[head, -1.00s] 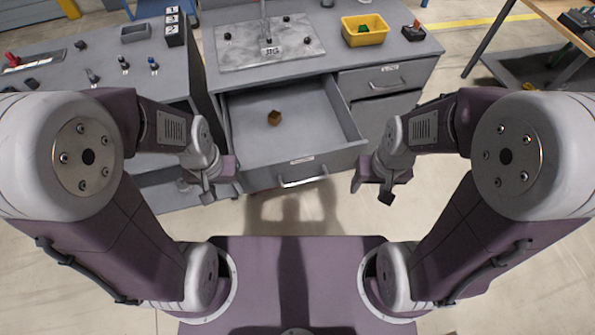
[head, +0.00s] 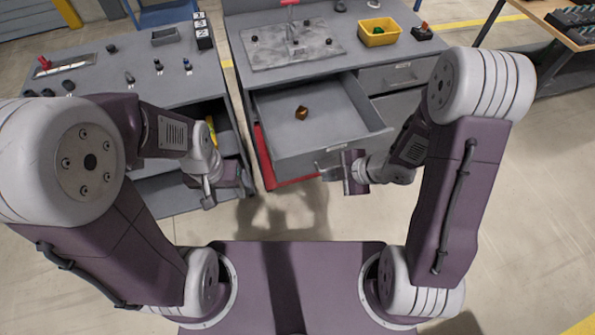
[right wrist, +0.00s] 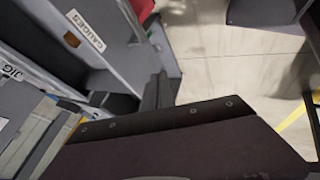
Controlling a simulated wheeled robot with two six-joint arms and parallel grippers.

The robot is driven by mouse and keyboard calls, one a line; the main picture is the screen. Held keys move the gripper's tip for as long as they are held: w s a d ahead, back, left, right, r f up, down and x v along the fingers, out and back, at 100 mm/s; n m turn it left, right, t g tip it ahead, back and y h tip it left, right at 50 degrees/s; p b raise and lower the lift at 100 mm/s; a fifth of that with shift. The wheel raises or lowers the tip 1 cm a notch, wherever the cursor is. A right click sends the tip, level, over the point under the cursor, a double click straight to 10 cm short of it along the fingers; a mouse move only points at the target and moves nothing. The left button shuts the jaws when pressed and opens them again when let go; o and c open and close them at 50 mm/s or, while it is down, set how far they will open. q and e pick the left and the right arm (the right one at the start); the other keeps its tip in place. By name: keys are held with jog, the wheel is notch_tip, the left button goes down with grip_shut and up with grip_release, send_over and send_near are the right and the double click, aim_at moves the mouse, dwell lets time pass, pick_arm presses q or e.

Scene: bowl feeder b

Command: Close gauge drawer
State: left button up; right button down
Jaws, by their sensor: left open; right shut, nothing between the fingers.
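The gauge drawer (head: 300,148) stands open under the middle bench in the head view, with a small brown block (head: 301,112) inside. In the right wrist view its front carries a GAUGES label (right wrist: 87,30). My right gripper (head: 322,172) is shut and empty at the outer face of the drawer front, near the handle (right wrist: 133,18); I cannot tell whether it touches. Its dark fingers (right wrist: 157,92) show in the right wrist view. My left gripper (head: 208,198) is open and empty, left of the drawer, in front of the left bench.
The bench top (head: 350,65) holds a metal plate (head: 290,45) and a yellow bin (head: 378,32). A closed drawer (head: 398,76) sits right of the open one. The left bench (head: 110,75) carries several small knobs. A red edge (head: 263,158) shows beside and below the drawer.

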jog(key=d, duration=0.1)
jog(key=b, duration=0.2)
send_near(301, 169)
notch_tip(301, 169, down, 4)
jog(key=a, duration=0.2)
jog(key=shift+w+a+r+p, duration=0.1)
jog(key=shift+w+a+p, duration=0.2)
jog(key=shift+w, duration=0.35)
pick_arm(q)
jog(key=shift+w+d+f, duration=0.3)
jog(key=shift+d+f, duration=0.15)
jog(key=shift+f, duration=0.15)
pick_arm(e)
jog(key=shift+w, duration=0.1)
pick_arm(q)
jog(key=shift+a, duration=0.1)
pick_arm(e)
jog(key=shift+w, duration=0.1)
